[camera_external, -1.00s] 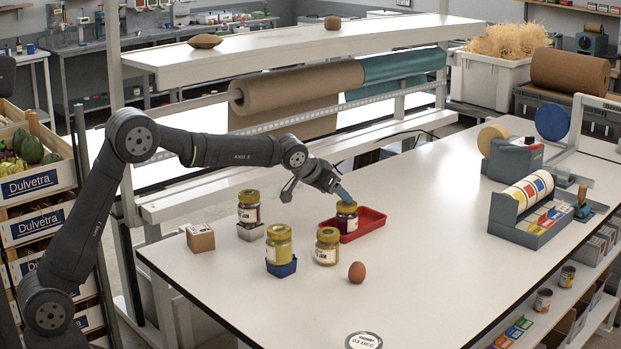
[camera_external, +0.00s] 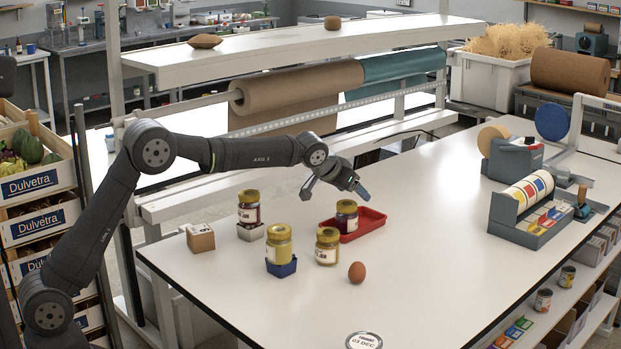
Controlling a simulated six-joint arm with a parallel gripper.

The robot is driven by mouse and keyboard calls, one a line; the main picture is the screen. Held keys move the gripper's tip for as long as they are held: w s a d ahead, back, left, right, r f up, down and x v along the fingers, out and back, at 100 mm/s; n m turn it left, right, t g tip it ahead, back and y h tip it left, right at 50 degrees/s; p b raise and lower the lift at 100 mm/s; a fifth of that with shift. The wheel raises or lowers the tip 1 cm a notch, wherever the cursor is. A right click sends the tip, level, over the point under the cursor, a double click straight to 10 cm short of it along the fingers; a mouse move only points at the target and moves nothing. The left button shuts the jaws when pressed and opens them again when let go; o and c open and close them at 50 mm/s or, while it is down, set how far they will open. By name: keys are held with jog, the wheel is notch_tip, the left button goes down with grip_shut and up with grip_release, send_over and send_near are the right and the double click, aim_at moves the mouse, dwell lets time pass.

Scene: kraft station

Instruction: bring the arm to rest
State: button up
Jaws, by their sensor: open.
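The dark jar (camera_external: 347,216) has a gold lid and stands upright in the left part of a red tray (camera_external: 375,222). My arm reaches in from the left, over the back edge of the white table (camera_external: 430,260). The far finger is hard to make out at this size.
Another dark jar (camera_external: 249,208) stands on a grey holder, a yellow jar (camera_external: 279,245) in a blue holder (camera_external: 281,268), and a yellowish jar (camera_external: 327,246) on the table. An egg (camera_external: 357,272) and small brown box (camera_external: 200,238) are nearby. A shelf (camera_external: 300,48) spans behind.

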jog(key=s+d+r+m+g+h, duration=0.1)
jog(key=s+d+r+m+g, duration=0.1)
jog(key=s, duration=1.2)
jog(key=s+d+r+m+g+h, duration=0.1)
jog(key=s+m, duration=0.2)
jog(key=s, duration=1.2)
jog(key=w+f, duration=0.3)
jog(key=w, duration=0.4)
jog(key=shift+w+d+f, duration=0.15)
jog(key=shift+d+f, duration=0.1)
jog(key=shift+d, duration=0.1)
